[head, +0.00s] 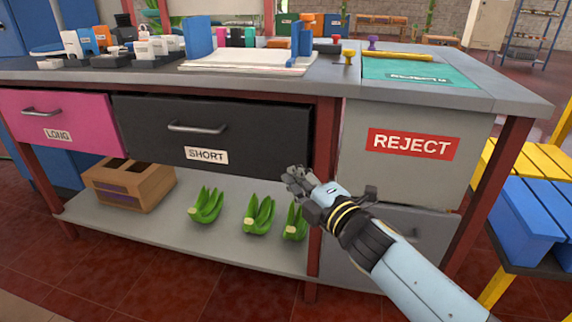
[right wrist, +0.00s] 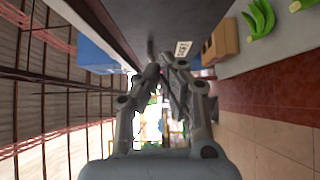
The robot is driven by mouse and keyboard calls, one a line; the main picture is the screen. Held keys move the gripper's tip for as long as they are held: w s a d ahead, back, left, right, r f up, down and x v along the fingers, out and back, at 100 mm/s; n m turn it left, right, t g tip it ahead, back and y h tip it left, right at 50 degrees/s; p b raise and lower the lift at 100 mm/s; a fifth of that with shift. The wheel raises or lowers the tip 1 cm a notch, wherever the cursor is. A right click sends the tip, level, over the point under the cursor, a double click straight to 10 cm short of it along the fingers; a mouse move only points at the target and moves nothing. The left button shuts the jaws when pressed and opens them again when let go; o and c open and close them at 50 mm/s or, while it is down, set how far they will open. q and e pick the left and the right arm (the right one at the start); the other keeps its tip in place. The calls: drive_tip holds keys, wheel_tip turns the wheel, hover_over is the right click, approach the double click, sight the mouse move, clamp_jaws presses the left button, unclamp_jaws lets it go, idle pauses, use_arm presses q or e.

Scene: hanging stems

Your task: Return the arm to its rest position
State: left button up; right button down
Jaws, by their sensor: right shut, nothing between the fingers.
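My right gripper (head: 297,180) reaches in from the lower right in the head view. Its fingers are shut and empty, in front of the table near the right end of the black drawer marked SHORT (head: 240,140). The right wrist view also shows the shut fingers (right wrist: 165,75), with the dark drawer front (right wrist: 140,20) beside them. I cannot tell from the views whether the fingers touch the drawer. My left gripper is not in view.
A pink drawer marked LONG (head: 80,120) and a grey REJECT panel (head: 400,165) flank the black drawer. Green banana bunches (head: 258,214) and a wooden crate (head: 130,185) stand on the lower shelf. Blue and yellow crates (head: 530,215) are at the right.

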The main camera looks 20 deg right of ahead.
drive_tip(key=s+d+f+m+g+h+p, duration=0.1)
drive_tip(key=s+d+f+m+g+p, duration=0.2)
drive_tip(key=s+f, duration=0.85)
drive_tip(key=s+d+f+m+g+h+p, duration=0.2)
drive_tip(key=s+f+m+g, duration=0.25)
drive_tip(key=s+f, duration=0.75)
drive_tip(key=s+d+f+m+g, duration=0.1)
drive_tip(key=s+f+m+g, duration=0.2)
drive_tip(key=s, duration=0.8)
drive_tip(key=s+d+f+m+g, duration=0.1)
drive_tip(key=s+f+m+g, duration=0.2)
drive_tip(key=s, duration=0.8)
drive_tip(key=s+d+f+m+g+p, duration=0.1)
drive_tip(key=s+f+m+g, duration=0.3)
drive_tip(key=s, duration=0.7)
wheel_tip(320, 180, down, 4)
drive_tip(key=shift+d+r+m+h, duration=0.15)
drive_tip(key=shift+m+h, duration=0.25)
drive_tip(key=shift+m, duration=0.55)
drive_tip(key=shift+s, duration=0.1)
